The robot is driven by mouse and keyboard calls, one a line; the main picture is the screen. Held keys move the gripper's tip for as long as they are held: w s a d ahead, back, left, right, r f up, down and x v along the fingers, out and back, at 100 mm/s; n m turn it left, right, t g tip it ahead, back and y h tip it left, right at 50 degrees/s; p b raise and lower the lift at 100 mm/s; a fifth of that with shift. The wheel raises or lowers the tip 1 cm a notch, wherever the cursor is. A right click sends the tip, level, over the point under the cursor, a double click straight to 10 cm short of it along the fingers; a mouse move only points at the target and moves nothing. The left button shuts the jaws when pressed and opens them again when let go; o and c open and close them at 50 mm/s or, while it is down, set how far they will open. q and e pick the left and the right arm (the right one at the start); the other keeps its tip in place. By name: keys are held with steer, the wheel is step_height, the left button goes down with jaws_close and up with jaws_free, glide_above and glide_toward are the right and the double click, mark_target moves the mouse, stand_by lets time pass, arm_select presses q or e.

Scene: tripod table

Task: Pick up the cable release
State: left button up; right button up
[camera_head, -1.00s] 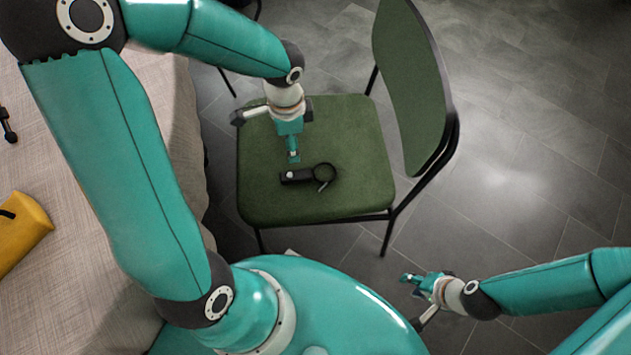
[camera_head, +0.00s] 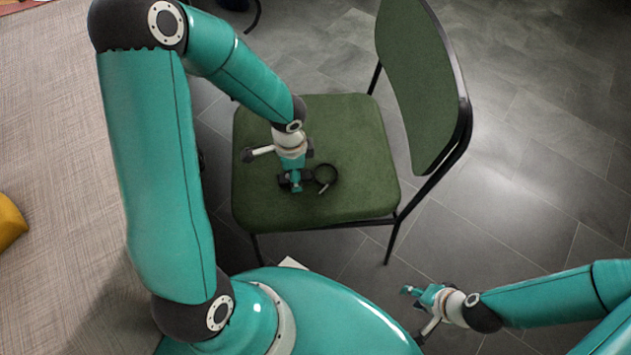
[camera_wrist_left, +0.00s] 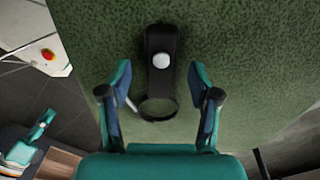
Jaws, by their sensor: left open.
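The cable release is a black handset with a pale round button and a black looped cable (camera_head: 327,178). It lies on the green seat of the chair (camera_head: 350,125). My left gripper (camera_head: 296,186) is low over the seat at the handset and hides part of it in the head view. In the left wrist view the cable release (camera_wrist_left: 160,45) lies ahead, with its loop between the two spread fingers of my left gripper (camera_wrist_left: 160,80). The fingers are open with nothing held. My right gripper (camera_head: 408,291) is off to the lower right, away from the chair; its finger gap is too small to judge.
The chair's backrest (camera_head: 415,85) rises on the right of the seat. A beige cloth-covered surface (camera_head: 60,150) lies on the left, with a yellow object (camera_head: 10,222) on it. Grey tiled floor (camera_head: 540,150) is clear on the right.

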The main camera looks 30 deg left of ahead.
arm_select(q)
steer(key=shift+f, duration=0.55)
jaws_close()
steer(key=shift+r, duration=0.15)
